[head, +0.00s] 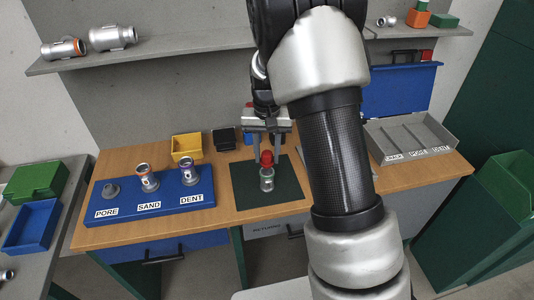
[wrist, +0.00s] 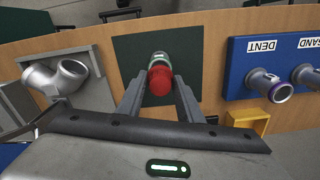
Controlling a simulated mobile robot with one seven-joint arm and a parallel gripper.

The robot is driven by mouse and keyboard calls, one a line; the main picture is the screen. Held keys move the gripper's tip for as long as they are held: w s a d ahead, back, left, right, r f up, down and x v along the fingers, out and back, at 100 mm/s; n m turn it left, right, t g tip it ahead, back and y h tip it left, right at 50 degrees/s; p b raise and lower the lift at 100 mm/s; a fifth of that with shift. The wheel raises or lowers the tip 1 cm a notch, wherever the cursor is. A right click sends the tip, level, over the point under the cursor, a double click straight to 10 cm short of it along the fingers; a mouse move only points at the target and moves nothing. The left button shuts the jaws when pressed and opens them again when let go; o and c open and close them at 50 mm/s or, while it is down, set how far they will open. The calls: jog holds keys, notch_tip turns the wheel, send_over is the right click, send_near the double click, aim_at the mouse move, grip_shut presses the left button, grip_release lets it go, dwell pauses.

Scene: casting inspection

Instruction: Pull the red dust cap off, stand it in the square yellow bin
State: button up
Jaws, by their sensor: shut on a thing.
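The red dust cap (head: 267,157) is at the top of a small grey metal casting (head: 267,181), which stands upright on a dark green mat (head: 284,192). My gripper (head: 267,151) points down from above, shut on the cap. In the wrist view the red cap (wrist: 160,81) is between the fingertips of my gripper (wrist: 160,84), with the pale casting (wrist: 160,58) just beyond it. I cannot tell whether cap and casting are slightly apart. The square yellow bin (head: 186,148) stands behind the blue stand, left of the mat; it also shows in the wrist view (wrist: 248,121).
A blue stand (head: 170,207) labelled PORE, SAND and DENT holds castings to the left. A dark block (head: 224,139) stands between the yellow bin and my gripper. A grey compartment tray (head: 411,138) is at the right. Bare wood shows around the mat.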

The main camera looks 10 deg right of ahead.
aim_at(267, 154)
jog(key=shift+r+p, duration=1.5)
jog(key=shift+r, duration=0.55)
jog(key=shift+s, duration=0.1)
